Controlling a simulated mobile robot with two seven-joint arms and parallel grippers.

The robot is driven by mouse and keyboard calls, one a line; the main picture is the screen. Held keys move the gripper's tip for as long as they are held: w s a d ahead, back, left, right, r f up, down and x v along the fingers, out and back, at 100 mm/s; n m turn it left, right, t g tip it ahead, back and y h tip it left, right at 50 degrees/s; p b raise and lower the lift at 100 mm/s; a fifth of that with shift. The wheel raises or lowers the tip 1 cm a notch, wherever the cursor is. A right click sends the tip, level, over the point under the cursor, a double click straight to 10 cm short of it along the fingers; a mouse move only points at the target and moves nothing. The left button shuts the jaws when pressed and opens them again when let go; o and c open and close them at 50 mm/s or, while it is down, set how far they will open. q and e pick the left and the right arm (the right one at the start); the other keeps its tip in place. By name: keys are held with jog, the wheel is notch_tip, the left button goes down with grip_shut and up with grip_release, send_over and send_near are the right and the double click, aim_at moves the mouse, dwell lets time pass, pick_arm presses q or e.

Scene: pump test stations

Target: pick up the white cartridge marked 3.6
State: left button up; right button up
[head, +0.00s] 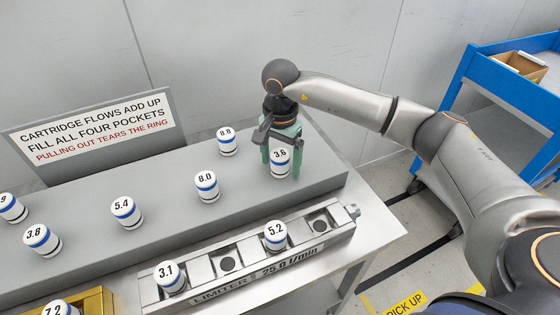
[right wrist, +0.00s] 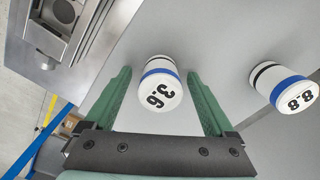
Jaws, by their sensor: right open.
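The white cartridge marked 3.6 (head: 279,162) stands upright near the right end of the grey raised shelf. It has a blue band and a dark band. In the right wrist view the 3.6 cartridge (right wrist: 159,85) lies between the two open fingers (right wrist: 160,100), with a gap on each side. Whether the fingers touch it cannot be seen, but the gaps look clear. My left gripper is not in view.
Cartridge 8.8 (head: 227,141) and cartridge 8.0 (head: 206,186) stand to the left on the shelf (head: 165,205), with 5.4 (head: 126,212) and 3.8 (head: 42,240) farther left. In front, the limiter block (head: 245,283) holds 3.1 (head: 170,277) and 5.2 (head: 275,236); two pockets look empty. A sign (head: 95,128) stands behind.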

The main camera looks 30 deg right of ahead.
grip_shut()
dwell(0.8)
